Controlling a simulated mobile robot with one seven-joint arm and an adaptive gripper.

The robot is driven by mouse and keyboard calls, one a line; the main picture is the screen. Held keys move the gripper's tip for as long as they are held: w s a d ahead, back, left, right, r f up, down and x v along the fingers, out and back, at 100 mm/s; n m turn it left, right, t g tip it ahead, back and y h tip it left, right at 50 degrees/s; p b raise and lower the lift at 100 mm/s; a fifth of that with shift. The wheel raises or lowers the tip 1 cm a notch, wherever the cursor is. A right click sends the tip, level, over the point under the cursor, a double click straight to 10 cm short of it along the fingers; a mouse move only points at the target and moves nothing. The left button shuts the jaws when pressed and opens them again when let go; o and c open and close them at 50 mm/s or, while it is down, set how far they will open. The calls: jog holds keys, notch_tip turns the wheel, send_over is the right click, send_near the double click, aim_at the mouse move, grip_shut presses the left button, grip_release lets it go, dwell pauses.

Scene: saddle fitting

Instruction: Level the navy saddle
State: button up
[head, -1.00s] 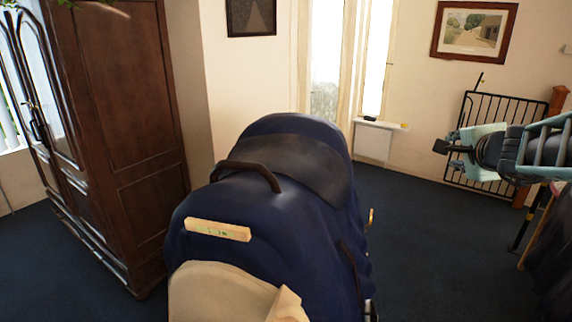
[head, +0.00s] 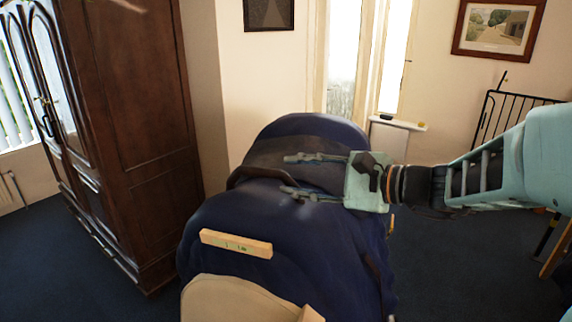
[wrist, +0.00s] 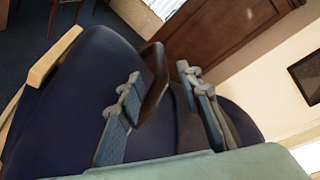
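The navy saddle (head: 230,215) fills the middle of the head view, with a grey pad (head: 310,130) across its upper part. A dark brown curved handle (head: 252,172) stands up from it and also shows in the wrist view (wrist: 156,82). A pale wooden level (head: 236,243) with a small green vial lies across the saddle, tilted down to the right in the picture. My gripper (head: 295,175) is over the saddle from the right. Its fingers (wrist: 165,105) are spread on either side of the handle, with gaps showing. Whether they touch the saddle I cannot tell.
A cream panel (head: 235,300) lies at the saddle's near end. A tall dark wooden wardrobe (head: 130,130) stands at the left. A black metal gate (head: 505,115) is behind my arm at the right. Dark blue floor (head: 80,270) is open at the lower left.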

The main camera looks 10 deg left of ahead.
aim_at(260, 172)
jog(key=p+x, duration=0.1)
jog(key=x, duration=0.8)
jog(key=shift+w+a, duration=0.1)
jog(key=shift+a, duration=0.15)
grip_shut()
